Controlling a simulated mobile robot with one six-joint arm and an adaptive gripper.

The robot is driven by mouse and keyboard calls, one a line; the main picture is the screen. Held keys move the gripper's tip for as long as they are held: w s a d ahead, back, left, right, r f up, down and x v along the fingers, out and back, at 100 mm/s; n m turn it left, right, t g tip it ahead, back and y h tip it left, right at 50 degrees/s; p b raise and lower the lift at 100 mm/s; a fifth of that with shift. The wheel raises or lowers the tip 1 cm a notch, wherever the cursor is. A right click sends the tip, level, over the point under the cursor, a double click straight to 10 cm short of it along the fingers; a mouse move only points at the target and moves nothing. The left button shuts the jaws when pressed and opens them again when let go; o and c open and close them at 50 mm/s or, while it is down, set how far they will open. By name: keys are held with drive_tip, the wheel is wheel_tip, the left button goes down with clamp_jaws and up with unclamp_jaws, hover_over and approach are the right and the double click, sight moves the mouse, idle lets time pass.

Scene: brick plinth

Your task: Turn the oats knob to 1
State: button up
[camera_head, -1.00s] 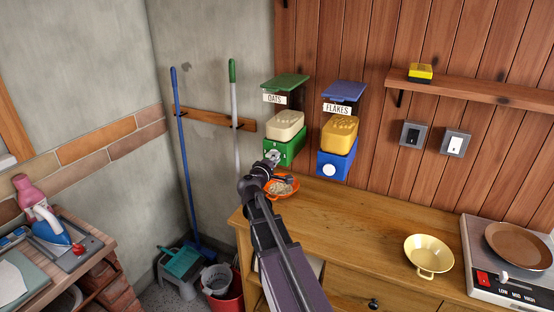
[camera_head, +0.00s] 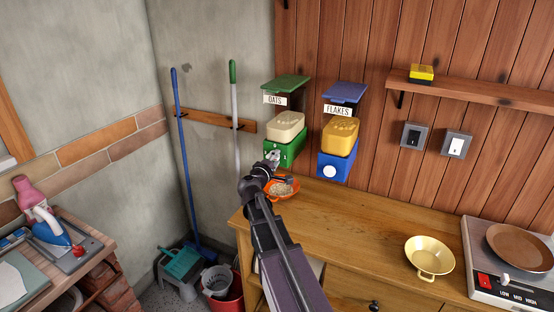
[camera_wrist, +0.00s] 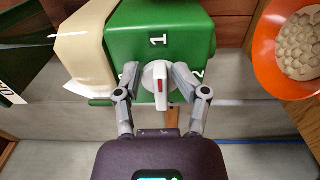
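The green oats dispenser (camera_head: 293,150) hangs on the wall under an OATS label; its green base fills the middle of the wrist view (camera_wrist: 185,25). The white oats knob (camera_wrist: 159,82) on its front has a red mark on its grip. The grip lies roughly up and down in the wrist view, below the printed 1 (camera_wrist: 158,40). A 2 shows at right, partly covered by a finger, and another digit at left is mostly hidden. My gripper (camera_wrist: 157,75) has its fingers apart on either side of the knob; firm contact is not clear. In the head view my gripper (camera_head: 272,157) covers the knob.
An orange bowl (camera_head: 270,197) of oats stands on the wooden counter (camera_head: 350,225), just below the dispenser. The flakes dispenser (camera_head: 335,165) hangs close on the right. A yellow bowl (camera_head: 430,246) and a hotplate (camera_head: 485,285) stand farther right.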

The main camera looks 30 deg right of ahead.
drive_tip(key=shift+s, duration=0.1)
drive_tip(key=v, duration=1.2)
idle(0.5)
drive_tip(key=s+a+f+m+g+y+p, duration=0.1)
drive_tip(key=s+a+f+m+g+y, duration=0.1)
drive_tip(key=s+f+m+g+y, duration=0.7)
drive_tip(key=s+a+f+g+y, duration=0.1)
drive_tip(key=s+a+f+y, duration=0.1)
drive_tip(key=a, duration=0.4)
drive_tip(key=s+a+f+n+g+y+p, duration=0.1)
drive_tip(key=s+a+f+y, duration=0.2)
drive_tip(key=s+a+f, duration=0.2)
drive_tip(key=shift+s+a+f, duration=0.2)
drive_tip(key=shift+s+a, duration=0.3)
drive_tip(key=shift+s, duration=0.1)
